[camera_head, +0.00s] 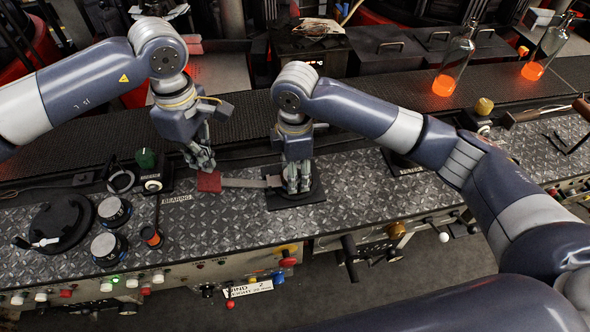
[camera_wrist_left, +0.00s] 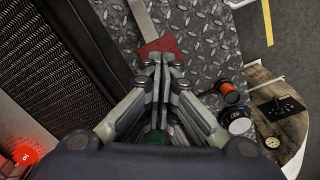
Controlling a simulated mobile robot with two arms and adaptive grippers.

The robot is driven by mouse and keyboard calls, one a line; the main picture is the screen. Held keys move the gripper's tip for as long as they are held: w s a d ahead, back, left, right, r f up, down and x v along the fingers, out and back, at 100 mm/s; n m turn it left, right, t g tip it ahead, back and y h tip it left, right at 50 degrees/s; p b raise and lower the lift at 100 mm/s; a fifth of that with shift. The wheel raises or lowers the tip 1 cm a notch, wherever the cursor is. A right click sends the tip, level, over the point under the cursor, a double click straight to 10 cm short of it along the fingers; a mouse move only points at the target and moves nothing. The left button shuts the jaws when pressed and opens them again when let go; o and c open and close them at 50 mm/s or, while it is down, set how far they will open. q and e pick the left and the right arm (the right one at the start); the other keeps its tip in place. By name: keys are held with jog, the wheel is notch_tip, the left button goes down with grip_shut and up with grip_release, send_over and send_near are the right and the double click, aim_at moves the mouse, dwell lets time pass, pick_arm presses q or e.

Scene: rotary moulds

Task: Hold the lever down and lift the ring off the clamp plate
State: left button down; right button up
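The lever (camera_head: 243,182) is a flat grey bar with a red pad (camera_head: 209,182) at its left end. The pad also shows in the left wrist view (camera_wrist_left: 158,46). My left gripper (camera_head: 207,166) has its fingertips close together right at the pad; contact is not certain. The clamp plate (camera_head: 310,196) is black and lies at the lever's right end. My right gripper (camera_head: 297,188) points down over this plate. Its fingers cover the middle of the plate, so I cannot make out the ring or whether it is gripped.
Left of the lever are a green knob (camera_head: 146,158), an orange-topped part (camera_head: 151,236), round dials (camera_head: 113,210) and a black round mould (camera_head: 62,220). Bottles with glowing orange bottoms (camera_head: 444,84) stand on the dark belt behind. Bare metal worktop (camera_head: 355,185) lies right of the plate.

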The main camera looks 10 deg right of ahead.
aim_at(206, 179)
pick_arm(q)
jog(key=shift+f, duration=1.65)
jog(key=shift+a+f, duration=0.2)
jog(key=shift+f, duration=1.15)
jog(key=shift+a+f, duration=0.15)
jog(key=shift+f, duration=1.2)
pick_arm(e)
jog(key=shift+w+r, duration=0.1)
jog(key=shift+r, duration=2.95)
pick_arm(q)
jog(key=shift+r, duration=0.1)
jog(key=shift+r, duration=3.5)
